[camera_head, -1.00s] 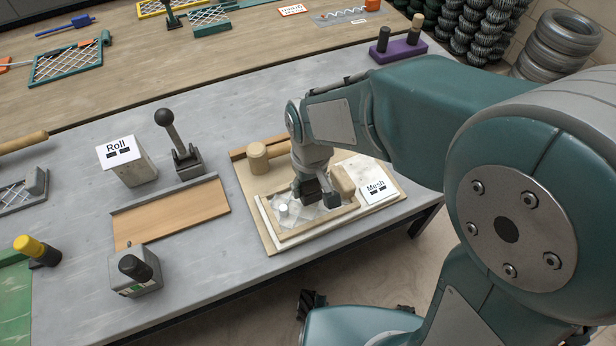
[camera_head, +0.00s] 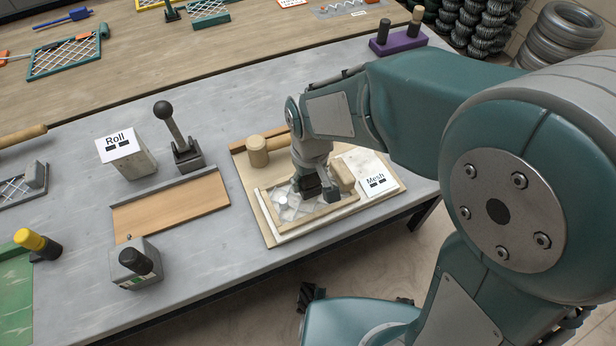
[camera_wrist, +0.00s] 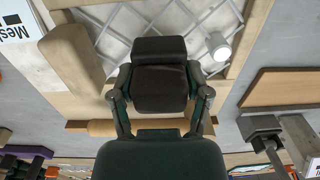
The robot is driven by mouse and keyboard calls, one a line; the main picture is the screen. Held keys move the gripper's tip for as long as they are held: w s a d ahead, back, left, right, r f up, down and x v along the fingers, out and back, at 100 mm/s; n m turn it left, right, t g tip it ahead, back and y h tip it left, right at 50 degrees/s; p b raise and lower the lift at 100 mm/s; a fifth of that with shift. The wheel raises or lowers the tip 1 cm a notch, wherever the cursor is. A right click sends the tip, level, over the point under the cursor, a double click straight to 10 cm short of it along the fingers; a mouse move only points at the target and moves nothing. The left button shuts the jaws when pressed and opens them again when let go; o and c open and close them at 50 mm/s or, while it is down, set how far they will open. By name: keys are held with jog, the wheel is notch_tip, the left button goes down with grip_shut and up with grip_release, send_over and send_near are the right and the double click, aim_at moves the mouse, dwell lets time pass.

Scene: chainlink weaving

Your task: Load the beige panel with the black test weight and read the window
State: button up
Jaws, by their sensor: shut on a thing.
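The beige panel (camera_head: 262,213) is a wooden frame with a wire mesh (camera_head: 292,212) inside, lying on a pale board. The mesh also shows in the wrist view (camera_wrist: 105,25). My gripper (camera_head: 320,192) is over the panel, pointing down, shut on a black block that looks like the black test weight (camera_wrist: 160,75). Whether the block's underside touches the mesh is hidden. A small white round piece (camera_head: 282,203) is at the mesh, to the left of the gripper; it also shows in the wrist view (camera_wrist: 218,46).
A beige block (camera_head: 343,175) and a "Mesh" sign (camera_head: 377,182) lie right of the gripper. A "Roll" block (camera_head: 125,155), a lever (camera_head: 183,145) and a grey black-knobbed box (camera_head: 136,266) stand left.

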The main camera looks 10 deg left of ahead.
jog(key=shift+f, duration=0.35)
jog(key=o, duration=1.4)
notch_tip(320, 180, up, 12)
jog(key=shift+w+d+f, duration=0.1)
jog(key=s+d+r+m+t, duration=0.1)
jog(key=s+d+m+t, duration=0.1)
jog(key=d, duration=0.5)
jog(key=s+d+r+m+t, duration=0.2)
jog(key=s+d, duration=0.1)
jog(key=d, duration=0.4)
jog(key=s+d+r+m+t, duration=0.1)
jog(key=s+d+r+m, duration=0.1)
jog(key=d, duration=0.5)
jog(key=shift+s+d+r+m+t, duration=0.15)
jog(key=shift+s+d+m+t, duration=0.25)
jog(key=shift+s+m, duration=0.25)
